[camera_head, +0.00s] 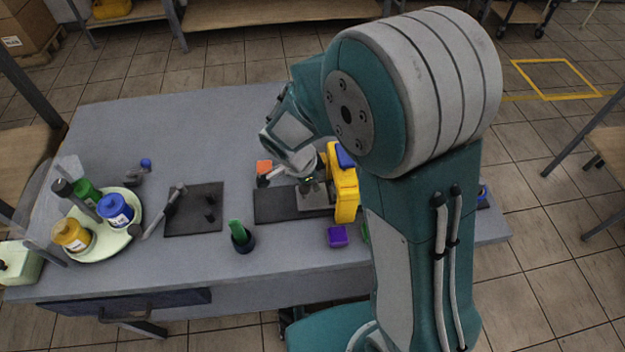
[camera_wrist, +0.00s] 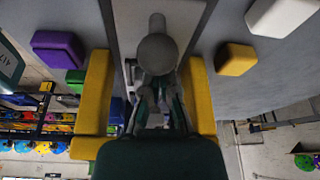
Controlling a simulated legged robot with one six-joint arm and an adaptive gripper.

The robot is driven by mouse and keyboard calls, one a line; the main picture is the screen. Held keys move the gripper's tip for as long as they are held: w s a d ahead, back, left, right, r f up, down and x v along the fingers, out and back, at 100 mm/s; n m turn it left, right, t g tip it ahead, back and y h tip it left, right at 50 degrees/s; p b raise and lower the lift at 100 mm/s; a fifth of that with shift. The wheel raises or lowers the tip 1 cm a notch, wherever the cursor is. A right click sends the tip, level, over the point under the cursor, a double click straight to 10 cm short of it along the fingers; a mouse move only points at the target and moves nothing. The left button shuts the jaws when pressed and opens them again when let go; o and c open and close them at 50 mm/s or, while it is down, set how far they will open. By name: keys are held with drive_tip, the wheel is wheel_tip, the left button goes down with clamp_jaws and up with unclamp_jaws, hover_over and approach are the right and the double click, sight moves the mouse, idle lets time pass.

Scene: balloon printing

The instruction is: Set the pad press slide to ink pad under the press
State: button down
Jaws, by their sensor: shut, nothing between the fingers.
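The pad press has a yellow frame (camera_head: 346,194) over a dark base (camera_head: 284,206) at the right part of the table. In the wrist view its two yellow uprights (camera_wrist: 94,95) stand left and right of my gripper (camera_wrist: 158,118). A grey slide (camera_head: 314,200) shows on the base beside the frame, under my gripper (camera_head: 308,186). A grey rounded knob (camera_wrist: 157,52) stands just ahead of my fingers in the wrist view. My gripper is shut and holds nothing; whether it touches the knob or slide cannot be told. My arm partly hides the press, and the ink pad cannot be made out.
An orange block (camera_head: 264,167) lies behind the base, and a purple block (camera_head: 337,236) lies in front. A dark cup with a green item (camera_head: 241,237) stands left of them. Farther left are a dark mat (camera_head: 181,220) and a pale tray (camera_head: 84,250) with bottles.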

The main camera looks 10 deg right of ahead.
drive_tip(key=a, duration=1)
drive_tip(key=shift+a, duration=0.1)
